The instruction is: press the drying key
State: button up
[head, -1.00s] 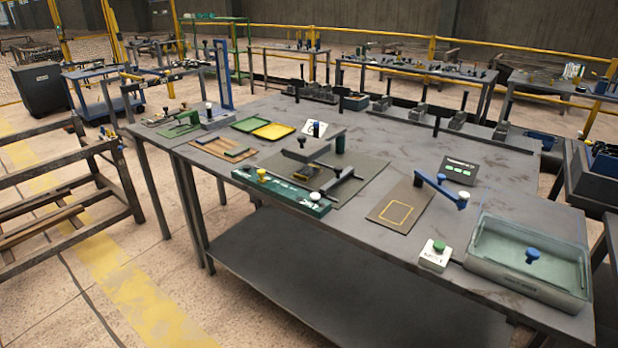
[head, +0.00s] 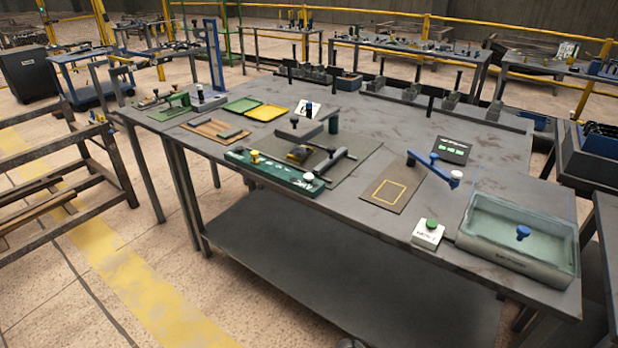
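A small white box with a green button (head: 431,223) on top stands on the front right part of the grey table (head: 375,212). It looks like the drying key, but its label is too small to read. The button stands up from the box and nothing touches it. Just right of the box is a grey-green tray (head: 525,267) with a clear-looking top and a blue knob (head: 522,232). My gripper is not in view.
A dark green strip with knobs (head: 275,174) lies along the front edge. Floor before the table is open.

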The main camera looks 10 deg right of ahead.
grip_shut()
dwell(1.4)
